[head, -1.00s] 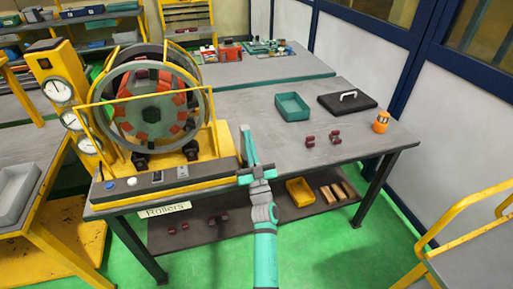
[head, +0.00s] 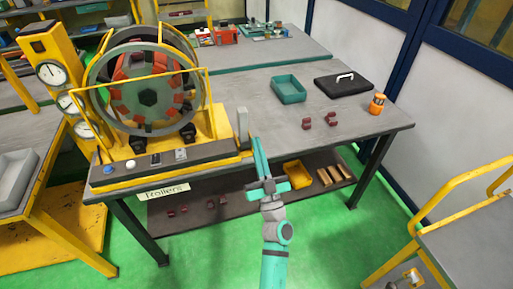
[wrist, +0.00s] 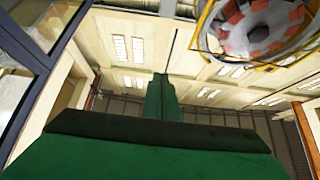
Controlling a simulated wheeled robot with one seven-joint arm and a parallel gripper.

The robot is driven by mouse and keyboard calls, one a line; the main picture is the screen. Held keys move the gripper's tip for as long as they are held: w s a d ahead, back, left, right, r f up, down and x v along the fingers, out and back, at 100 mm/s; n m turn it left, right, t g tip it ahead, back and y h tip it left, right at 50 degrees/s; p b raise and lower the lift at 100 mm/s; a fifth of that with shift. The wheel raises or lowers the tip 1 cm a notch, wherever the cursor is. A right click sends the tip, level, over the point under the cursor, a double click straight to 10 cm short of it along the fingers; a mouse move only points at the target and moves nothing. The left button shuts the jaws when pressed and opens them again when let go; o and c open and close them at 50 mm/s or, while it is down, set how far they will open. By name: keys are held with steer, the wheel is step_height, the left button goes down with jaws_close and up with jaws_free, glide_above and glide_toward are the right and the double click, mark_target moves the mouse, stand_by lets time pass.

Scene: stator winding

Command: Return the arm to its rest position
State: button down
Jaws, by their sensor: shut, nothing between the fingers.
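My arm (head: 275,240) reaches up from the bottom of the head view, teal and grey. My gripper (head: 257,142) is at its end, in front of the table's near edge, pointing up and away. Its teal fingers are together and hold nothing. In the wrist view the green fingers (wrist: 161,98) stand closed in the middle, with the ceiling behind them. The gripper appears apart from the winding machine (head: 150,90), which stands to its left on the table (head: 240,95).
A teal tray (head: 289,89), a black case (head: 343,84), dark red parts (head: 319,122) and an orange object (head: 377,103) stand on the table. A lower shelf (head: 235,205) holds a yellow tray (head: 298,174). A yellow-railed stand (head: 460,235) is at right. Green floor lies between.

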stand_by(0.4)
steer(key=s+a+f+m+g+h, duration=0.1)
steer(key=s+f+m+h, duration=0.25)
steer(key=s+f, duration=0.6)
steer(key=s+a+f+m+g+h, duration=0.15)
steer(key=s+f+h, duration=0.35)
steer(key=s, duration=0.8)
steer(key=s+d+f+g, duration=0.1)
steer(key=s+f+g, duration=0.1)
steer(key=s, duration=0.9)
steer(key=s+d+f+n+g, duration=0.1)
steer(key=s+g, duration=0.3)
steer(key=s, duration=0.7)
steer(key=shift+d+f+y, duration=0.35)
steer(key=shift+d+f, duration=0.2)
steer(key=shift+d, duration=0.25)
steer(key=shift+s, duration=0.1)
